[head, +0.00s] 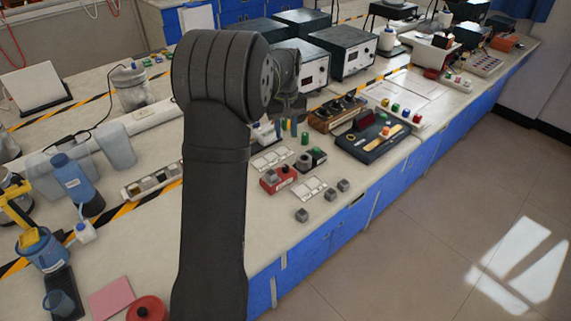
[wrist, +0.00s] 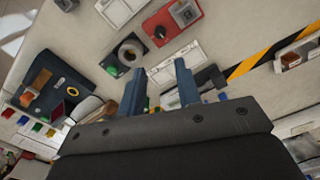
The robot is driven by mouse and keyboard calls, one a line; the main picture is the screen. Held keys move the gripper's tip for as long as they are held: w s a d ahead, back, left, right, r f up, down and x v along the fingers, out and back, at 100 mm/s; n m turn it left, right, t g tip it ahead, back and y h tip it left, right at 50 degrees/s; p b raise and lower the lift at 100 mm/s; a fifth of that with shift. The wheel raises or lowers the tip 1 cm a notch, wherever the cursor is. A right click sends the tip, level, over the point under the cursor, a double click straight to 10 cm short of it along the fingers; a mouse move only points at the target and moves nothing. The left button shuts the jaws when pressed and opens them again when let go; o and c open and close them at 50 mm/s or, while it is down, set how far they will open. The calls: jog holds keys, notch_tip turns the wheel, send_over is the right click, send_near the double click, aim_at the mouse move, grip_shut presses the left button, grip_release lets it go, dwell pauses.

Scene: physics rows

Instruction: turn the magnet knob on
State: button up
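No label for the magnet knob is readable, so I cannot tell which control it is.
Small grey cubes (head: 302,215) lie near the bench's front edge. White switch plates (head: 310,188) lie by the boxes. A dark case (head: 371,140) stands to the right, power supplies (head: 343,50) behind. Bottles and beakers (head: 118,147) fill the left. Bare bench lies left of the red box.

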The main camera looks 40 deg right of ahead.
aim_at(285, 167)
notch_tip(285, 167, down, 14)
jog(key=shift+f, duration=0.15)
dwell(0.3)
grip_shut()
